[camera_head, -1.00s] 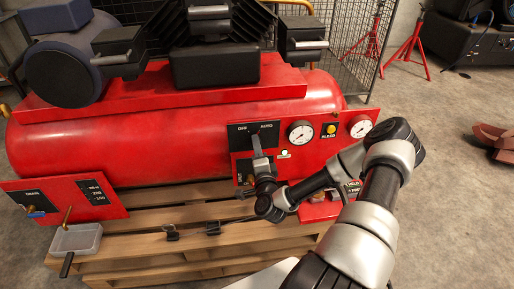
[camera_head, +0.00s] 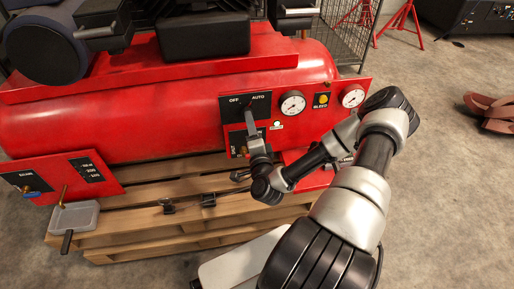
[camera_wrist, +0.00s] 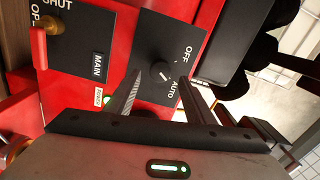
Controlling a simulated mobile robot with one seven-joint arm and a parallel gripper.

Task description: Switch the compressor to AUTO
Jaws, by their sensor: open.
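The compressor (camera_head: 150,115) is a long red tank on a wooden pallet. Its black switch panel (camera_head: 263,100) reads OFF at left and AUTO at right in the head view. In the wrist view, the dark round selector knob (camera_wrist: 158,74) sits on the panel, with OFF above and AUTO below to its right. A pale mark on the knob appears turned toward AUTO. My gripper (camera_head: 250,118) is in front of the panel. In the wrist view, my gripper (camera_wrist: 163,84) is open, one finger on each side of the knob. Contact cannot be told.
Two gauges (camera_head: 292,103) and a yellow BLEED button (camera_head: 322,100) lie right of the switch. A MAIN valve with a red handle (camera_wrist: 38,48) is beside it in the wrist view. A DRAIN panel (camera_head: 60,180) stands at left above a grey tray (camera_head: 84,214).

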